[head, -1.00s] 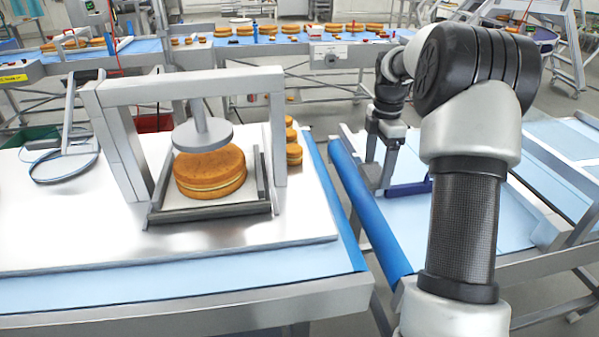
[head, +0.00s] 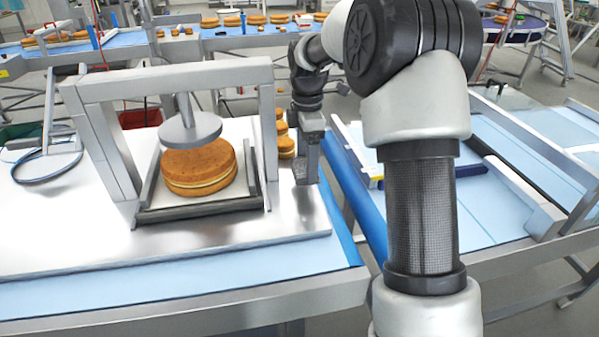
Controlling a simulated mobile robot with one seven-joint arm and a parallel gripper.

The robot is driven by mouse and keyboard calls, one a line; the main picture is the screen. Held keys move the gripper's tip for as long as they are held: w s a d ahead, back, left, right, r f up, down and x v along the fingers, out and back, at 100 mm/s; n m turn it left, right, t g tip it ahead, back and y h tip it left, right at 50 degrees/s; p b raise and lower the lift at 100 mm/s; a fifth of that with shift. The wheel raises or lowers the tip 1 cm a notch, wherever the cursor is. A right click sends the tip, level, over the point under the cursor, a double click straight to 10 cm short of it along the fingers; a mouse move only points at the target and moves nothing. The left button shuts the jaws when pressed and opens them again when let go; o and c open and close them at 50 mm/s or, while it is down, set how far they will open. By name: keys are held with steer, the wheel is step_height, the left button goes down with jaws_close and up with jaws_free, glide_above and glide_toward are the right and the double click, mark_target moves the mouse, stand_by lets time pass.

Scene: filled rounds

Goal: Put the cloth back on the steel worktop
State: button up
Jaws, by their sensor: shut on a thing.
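The steel worktop (head: 235,232) is a shiny flat plate on the left table, with a press frame standing on it. My gripper (head: 305,172) points down over the worktop's right edge, just right of the press frame. It is shut on a small grey piece at its tips, which I take to be the cloth. The fingers and arm hide most of it, so its shape is unclear. I cannot tell whether it touches the worktop. No other cloth shows.
The press frame (head: 170,78) holds a round filled cake (head: 198,167) under its disc. More cakes (head: 285,146) stand behind its right post. A hoop tool (head: 45,165) lies at left. A dark blue bar (head: 470,170) lies on the right conveyor. The worktop's front strip is clear.

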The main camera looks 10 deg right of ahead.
mark_target(300, 166)
steer(key=shift+a, duration=0.6)
steer(key=shift+a+f, duration=0.15)
steer(key=shift+f, duration=0.75)
steer(key=shift+a+f, duration=0.15)
steer(key=shift+f, duration=0.7)
steer(key=shift+f, duration=0.1)
steer(key=o, duration=1)
